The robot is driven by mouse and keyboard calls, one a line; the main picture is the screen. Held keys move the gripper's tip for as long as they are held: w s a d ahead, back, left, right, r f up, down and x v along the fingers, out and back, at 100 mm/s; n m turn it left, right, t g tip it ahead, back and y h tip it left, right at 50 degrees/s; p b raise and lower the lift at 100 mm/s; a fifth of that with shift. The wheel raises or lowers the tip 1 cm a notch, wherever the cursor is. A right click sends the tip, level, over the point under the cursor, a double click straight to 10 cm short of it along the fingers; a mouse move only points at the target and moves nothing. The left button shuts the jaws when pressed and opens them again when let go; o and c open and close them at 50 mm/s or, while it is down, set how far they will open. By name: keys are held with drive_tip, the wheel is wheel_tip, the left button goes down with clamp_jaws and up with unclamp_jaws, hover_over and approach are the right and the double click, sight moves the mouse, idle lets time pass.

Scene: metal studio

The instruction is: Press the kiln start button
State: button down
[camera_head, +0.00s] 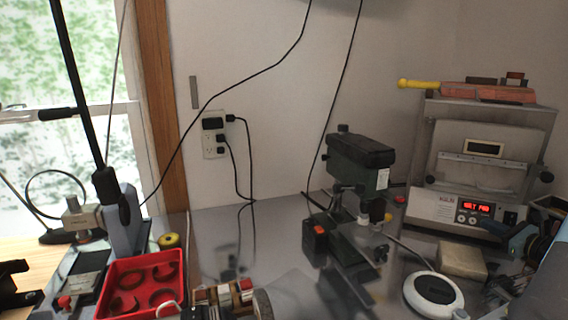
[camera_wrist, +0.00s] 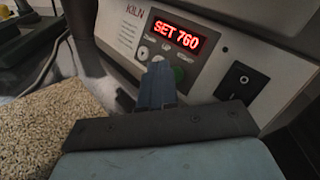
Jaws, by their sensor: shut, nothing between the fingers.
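The kiln (camera_head: 484,150) stands at the right in the head view, its front panel (camera_wrist: 215,65) close up in the wrist view. Its red display (camera_wrist: 177,40) reads SET 760. I cannot tell whether the fingertips touch the panel. A black rocker switch (camera_wrist: 240,79) sits farther right.
A tan block (camera_head: 462,260) lies on the bench in front of the kiln, with a round white device (camera_head: 433,294) nearby. A small drill press (camera_head: 358,165) stands left of the kiln. A red tray (camera_head: 108,298) is at the lower left. Cables hang along the wall.

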drive_tip(key=shift+w, duration=0.1)
idle(0.4)
drive_tip(key=shift+w+d+f, duration=0.1)
drive_tip(key=shift+w+d, duration=0.1)
drive_tip(key=shift+w, duration=0.05)
drive_tip(key=shift+w, duration=0.1)
idle(0.5)
drive_tip(key=shift+s+a+r, duration=0.2)
drive_tip(key=shift+s, duration=0.3)
idle(0.3)
drive_tip(key=s+a+r, duration=0.2)
drive_tip(key=s, duration=0.3)
drive_tip(key=shift+a+r, duration=0.2)
idle(0.4)
